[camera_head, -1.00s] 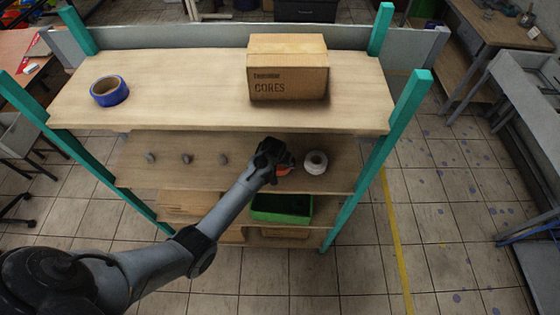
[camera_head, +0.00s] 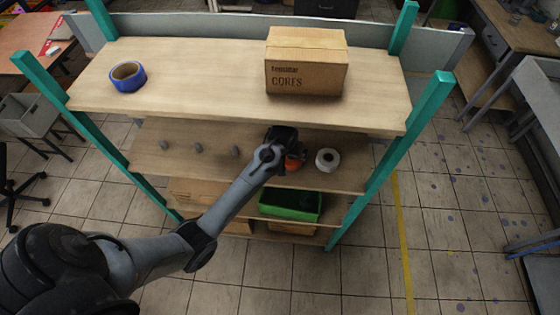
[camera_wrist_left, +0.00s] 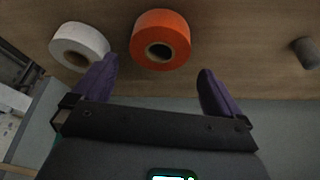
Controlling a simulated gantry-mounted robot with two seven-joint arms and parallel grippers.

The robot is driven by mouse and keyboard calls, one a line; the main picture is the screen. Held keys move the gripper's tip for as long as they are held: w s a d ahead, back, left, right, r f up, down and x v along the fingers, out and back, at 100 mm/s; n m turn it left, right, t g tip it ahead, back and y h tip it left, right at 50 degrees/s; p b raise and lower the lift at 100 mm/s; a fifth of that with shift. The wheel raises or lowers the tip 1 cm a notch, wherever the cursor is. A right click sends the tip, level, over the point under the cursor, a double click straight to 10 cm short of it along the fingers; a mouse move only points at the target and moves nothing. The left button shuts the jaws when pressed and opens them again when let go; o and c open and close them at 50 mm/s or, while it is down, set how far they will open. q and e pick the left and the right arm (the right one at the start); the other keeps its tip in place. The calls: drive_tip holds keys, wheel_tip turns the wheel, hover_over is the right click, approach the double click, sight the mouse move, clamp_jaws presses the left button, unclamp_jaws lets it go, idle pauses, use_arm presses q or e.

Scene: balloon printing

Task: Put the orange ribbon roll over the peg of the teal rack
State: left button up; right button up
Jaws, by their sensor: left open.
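The orange ribbon roll (camera_head: 294,163) is on the middle shelf of the teal rack (camera_head: 388,182), partly hidden by my left gripper (camera_head: 283,141) in the head view. In the left wrist view the orange roll (camera_wrist_left: 178,32) shows its dark centre hole, and my left gripper (camera_wrist_left: 157,72) is open, its purple fingers spread to either side of the roll's near edge. No grip on the roll shows. Several grey pegs, such as this peg (camera_head: 235,151), are in a row left of the roll; one peg (camera_wrist_left: 307,52) shows at the wrist view's right edge. My right gripper is out of view.
A white roll (camera_head: 328,160) is close beside the orange one. The top shelf (camera_head: 200,85) overhangs from behind and carries a blue tape roll (camera_head: 128,76) and a cardboard box (camera_head: 306,62). A green bin (camera_head: 291,219) is on a shelf below.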

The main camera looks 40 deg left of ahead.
use_arm(q)
drive_tip(key=shift+s+d+r, duration=0.1)
drive_tip(key=shift+s+r, duration=0.05)
drive_tip(key=shift+s, duration=0.05)
drive_tip(key=s+d+r+m, duration=0.1)
drive_tip(key=s+d, duration=0.3)
drive_tip(key=s, duration=0.5)
drive_tip(key=s+d+r+m+h, duration=0.1)
drive_tip(key=s+d+m, duration=0.2)
drive_tip(key=s, duration=0.7)
drive_tip(key=s+d+r+m+h, duration=0.1)
drive_tip(key=s+d+r+m, duration=0.1)
drive_tip(key=s+d, duration=0.5)
drive_tip(key=s, duration=0.3)
drive_tip(key=shift+m+g, duration=0.3)
drive_tip(key=shift+s+d, duration=0.1)
wheel_tip(320, 180, up, 7)
drive_tip(key=p, duration=0.6)
drive_tip(key=shift+p, duration=0.35)
drive_tip(key=shift+f, duration=0.1)
